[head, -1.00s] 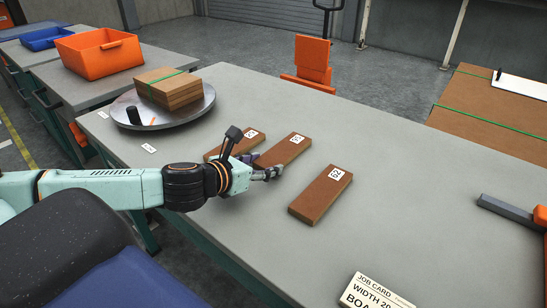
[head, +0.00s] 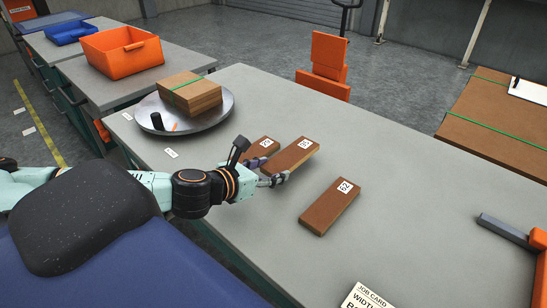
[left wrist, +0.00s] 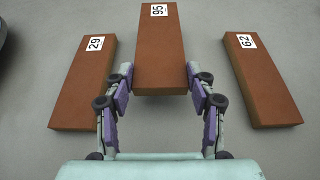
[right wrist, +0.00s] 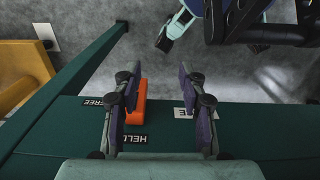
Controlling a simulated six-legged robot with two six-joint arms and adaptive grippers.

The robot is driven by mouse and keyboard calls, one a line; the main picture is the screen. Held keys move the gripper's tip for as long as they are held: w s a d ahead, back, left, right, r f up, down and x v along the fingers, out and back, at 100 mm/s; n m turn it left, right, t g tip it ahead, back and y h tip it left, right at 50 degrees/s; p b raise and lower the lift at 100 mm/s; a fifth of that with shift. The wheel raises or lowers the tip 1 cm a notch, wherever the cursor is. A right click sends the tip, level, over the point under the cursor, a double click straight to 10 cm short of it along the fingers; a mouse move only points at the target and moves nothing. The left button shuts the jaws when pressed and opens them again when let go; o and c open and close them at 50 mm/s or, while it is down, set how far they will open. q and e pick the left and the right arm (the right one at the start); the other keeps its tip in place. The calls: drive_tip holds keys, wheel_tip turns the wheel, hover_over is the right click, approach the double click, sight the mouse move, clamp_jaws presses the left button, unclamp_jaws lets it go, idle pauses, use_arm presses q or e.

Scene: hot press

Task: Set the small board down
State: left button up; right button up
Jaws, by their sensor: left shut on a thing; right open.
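My left gripper (head: 270,172) is shut on the sides of the middle brown board, labelled 95 (left wrist: 158,45), near its close end. This board (head: 292,157) looks raised a little above the grey table. Board 29 (left wrist: 82,85) lies to its left; in the head view (head: 260,150) the held board and gripper partly hide it. Board 62 (left wrist: 262,85) lies flat to the right, apart from the others, and also shows in the head view (head: 328,208). My right gripper (right wrist: 155,88) is open and empty, seen only in its wrist view.
A round metal plate (head: 215,128) bears a strapped board stack (head: 190,94). An orange bin (head: 122,56) stands farther left. A job card (head: 366,298) lies at the front. The table right of board 62 is clear up to a grey-orange tool (head: 508,229).

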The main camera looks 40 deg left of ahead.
use_arm(q)
drive_tip(key=shift+s+r+p, duration=0.15)
drive_tip(key=shift+s+p, duration=0.5)
drive_tip(key=shift+p, duration=0.15)
drive_tip(key=s+p, duration=0.4)
drive_tip(key=p, duration=0.1)
drive_tip(key=s+p, duration=0.2)
drive_tip(key=shift+s+a, duration=0.3)
drive_tip(key=shift+s, duration=0.1)
drive_tip(key=s+p, duration=0.1)
drive_tip(key=s, duration=0.1)
drive_tip(key=s+p, duration=0.1)
drive_tip(key=s, duration=0.2)
drive_tip(key=shift+s+a+p, duration=0.2)
drive_tip(key=shift+s+p, duration=0.1)
drive_tip(key=shift+p, duration=0.05)
drive_tip(key=shift+s+a, duration=0.1)
drive_tip(key=shift+s, duration=0.75)
drive_tip(key=shift+s+f, duration=0.1)
drive_tip(key=shift+f, duration=0.1)
